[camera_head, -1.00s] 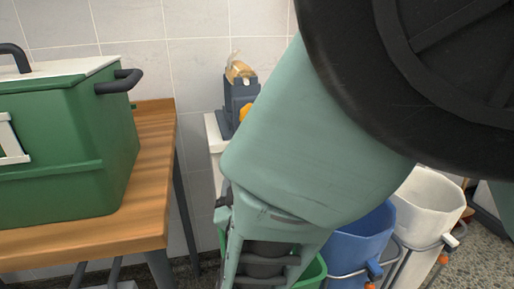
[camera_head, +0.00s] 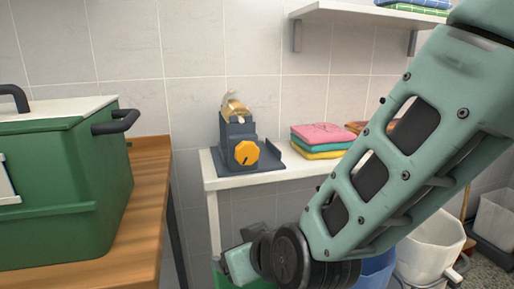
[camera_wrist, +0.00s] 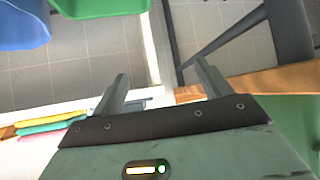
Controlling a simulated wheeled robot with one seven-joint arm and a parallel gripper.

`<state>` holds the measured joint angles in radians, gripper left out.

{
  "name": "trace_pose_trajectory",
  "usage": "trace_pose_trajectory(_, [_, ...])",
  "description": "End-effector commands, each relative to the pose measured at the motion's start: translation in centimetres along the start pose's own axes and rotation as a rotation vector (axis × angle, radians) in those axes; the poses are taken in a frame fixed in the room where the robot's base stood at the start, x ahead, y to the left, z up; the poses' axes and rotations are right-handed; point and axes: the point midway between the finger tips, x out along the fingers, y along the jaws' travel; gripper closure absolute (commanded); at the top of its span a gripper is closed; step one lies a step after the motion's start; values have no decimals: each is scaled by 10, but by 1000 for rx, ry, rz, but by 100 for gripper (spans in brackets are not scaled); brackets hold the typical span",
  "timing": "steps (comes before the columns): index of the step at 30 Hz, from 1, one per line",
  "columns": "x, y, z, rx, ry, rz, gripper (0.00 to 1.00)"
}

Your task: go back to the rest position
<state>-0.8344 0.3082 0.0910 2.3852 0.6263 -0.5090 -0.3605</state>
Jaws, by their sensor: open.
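My gripper (camera_wrist: 162,80) shows in the wrist view with its two fingers spread well apart and nothing between them. Beyond the fingers lie grey floor tiles, a white edge and a strip of wooden table. In the head view my teal arm slants from the upper right down to the lower middle. Its black joint is in front of the lower bins, and a short teal part sticks out to the left of that joint. The fingers cannot be made out in the head view.
A green box (camera_head: 60,185) with a white lid stands on a wooden table (camera_head: 150,200) at left. A white wall table (camera_head: 228,183) holds a grey device with an orange knob (camera_head: 246,153) and folded towels (camera_head: 322,138). Blue (camera_head: 375,270) and white bins (camera_head: 428,245) stand lower right.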

Motion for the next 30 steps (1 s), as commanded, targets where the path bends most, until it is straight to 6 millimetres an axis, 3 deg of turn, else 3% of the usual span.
trace_pose_trajectory(8, [-84,4,67,-2,-432,-181,23])
trace_pose_trajectory(19, [-185,52,140,-73,-863,-78,23])
trace_pose_trajectory(30, [-241,51,70,-74,-869,-81,23])
